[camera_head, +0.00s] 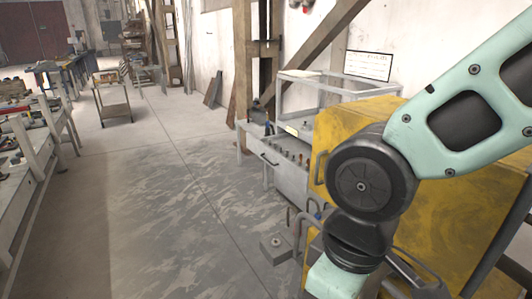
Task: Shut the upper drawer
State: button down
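A grey drawer (258,152) with a dark bar handle (269,160) sticks out to the left from a grey metal workbench cabinet (291,184). It appears to be the upper drawer, and it stands open. Small tools with dark and blue handles show at its back edge. My arm fills the right side, in front of a yellow cabinet, and runs down out of the bottom of the picture. My gripper is outside the picture, so its state is hidden. The lower part of the drawer's cabinet is partly hidden by the yellow cabinet and metal parts.
The yellow cabinet (345,128) stands close on the right, with bent metal bars below it. A grey block (276,249) sits on the floor beside it. A long workbench (40,145) lines the left, and a small cart (113,110) stands farther back. The middle floor is clear.

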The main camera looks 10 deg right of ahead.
aim_at(288, 165)
jog(key=i+j, duration=0.2)
jog(key=i, duration=0.25)
jog(key=i+j, duration=0.2)
jog(key=i, duration=0.25)
jog(key=i+j, duration=0.2)
jog(key=i, duration=0.2)
jog(key=i+j, duration=0.2)
jog(key=i, duration=0.25)
jog(key=i+j+z, duration=0.2)
jog(key=i+j, duration=0.25)
jog(key=i, duration=0.3)
jog(key=i+j+z, duration=0.15)
jog(key=i+j, duration=0.35)
jog(key=i, duration=0.2)
jog(key=z, duration=0.9)
